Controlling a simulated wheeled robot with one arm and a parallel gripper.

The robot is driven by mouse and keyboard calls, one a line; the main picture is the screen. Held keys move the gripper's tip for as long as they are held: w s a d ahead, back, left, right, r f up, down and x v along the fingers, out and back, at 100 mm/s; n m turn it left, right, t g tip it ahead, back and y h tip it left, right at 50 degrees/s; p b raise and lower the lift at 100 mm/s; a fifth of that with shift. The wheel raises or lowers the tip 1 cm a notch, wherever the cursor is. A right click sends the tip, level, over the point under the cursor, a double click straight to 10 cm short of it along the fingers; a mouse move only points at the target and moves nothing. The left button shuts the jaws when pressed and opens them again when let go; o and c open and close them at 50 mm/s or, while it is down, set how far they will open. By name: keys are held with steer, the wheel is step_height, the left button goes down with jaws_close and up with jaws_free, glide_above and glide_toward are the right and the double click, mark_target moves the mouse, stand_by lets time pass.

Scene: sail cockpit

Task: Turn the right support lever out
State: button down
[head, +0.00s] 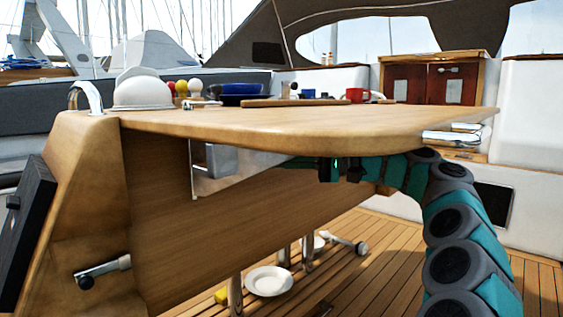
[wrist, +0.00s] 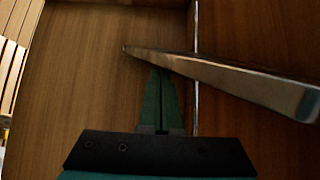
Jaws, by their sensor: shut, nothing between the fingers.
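The support lever (wrist: 235,78) is a flat metal bar that crosses the wrist view from the upper middle to the right edge. A metal piece (head: 230,165) under the tabletop in the head view looks like a support lever, but I cannot tell if it is the same one. My gripper (wrist: 161,76) is shut and empty. Its fingertips meet the near edge of the bar in the wrist view; I cannot tell whether they touch it. In the head view my gripper is beneath the tabletop, its fingertips not clearly visible.
A white plate (head: 269,281) lies on the slatted deck (head: 400,275).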

steer(key=shift+s+t, duration=0.3)
steer(key=shift+s, duration=0.1)
